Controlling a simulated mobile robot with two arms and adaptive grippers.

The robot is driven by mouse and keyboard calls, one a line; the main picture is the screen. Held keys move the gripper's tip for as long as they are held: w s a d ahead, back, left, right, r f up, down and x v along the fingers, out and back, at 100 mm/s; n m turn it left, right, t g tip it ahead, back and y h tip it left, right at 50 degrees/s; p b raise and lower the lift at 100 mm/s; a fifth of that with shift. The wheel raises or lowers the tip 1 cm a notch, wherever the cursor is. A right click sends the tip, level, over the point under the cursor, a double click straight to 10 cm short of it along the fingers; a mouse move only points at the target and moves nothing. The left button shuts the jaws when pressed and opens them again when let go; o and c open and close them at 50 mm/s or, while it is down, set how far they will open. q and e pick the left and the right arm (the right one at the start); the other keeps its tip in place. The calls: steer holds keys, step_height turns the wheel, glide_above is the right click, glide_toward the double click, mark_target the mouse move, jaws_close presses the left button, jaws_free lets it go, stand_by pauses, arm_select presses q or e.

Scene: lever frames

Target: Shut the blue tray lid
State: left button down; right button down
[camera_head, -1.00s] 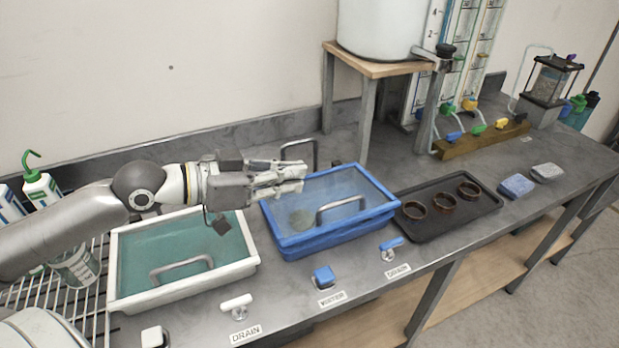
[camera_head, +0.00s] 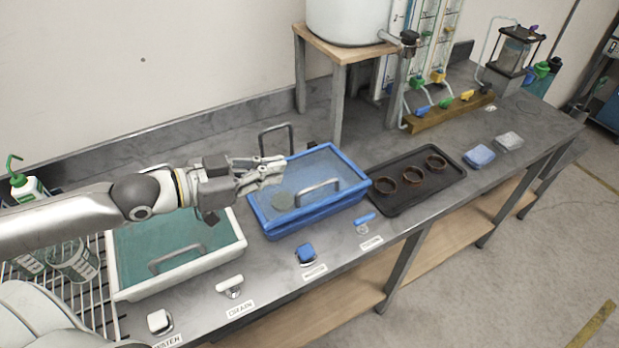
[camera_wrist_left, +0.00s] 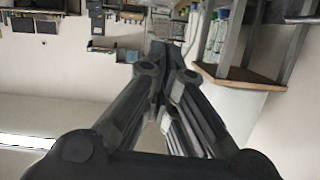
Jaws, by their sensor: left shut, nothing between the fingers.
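The blue tray (camera_head: 312,221) stands on the bench in the middle of the head view. Its translucent blue-framed lid (camera_head: 322,168) lies over it, with a grey bar handle on top and a round greyish patch showing through. The lid looks nearly flat; I cannot tell whether it is fully seated. My left gripper (camera_head: 277,170) is shut and empty, at the lid's back left side. I cannot tell whether it touches the lid. Its shut fingers also show in the left wrist view (camera_wrist_left: 165,75), where the lid is not visible. My right gripper is not in view.
A white tray (camera_head: 236,245) with a teal lid stands left of the blue tray, under my left arm. A black tray (camera_head: 408,205) with brown rings is to the right. A wooden stand (camera_head: 337,50) holds a white tank behind. Valve handles (camera_head: 305,254) line the front edge.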

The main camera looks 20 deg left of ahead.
arm_select(q)
steer(key=d, duration=0.1)
steer(key=p, duration=0.1)
glide_above(310, 189)
steer(key=shift+s+d+f, duration=0.1)
steer(key=shift+s+f, duration=0.05)
steer(key=shift+f, duration=0.7)
step_height(310, 189, down, 4)
steer(key=shift+r, duration=0.2)
steer(key=shift+f, duration=0.45)
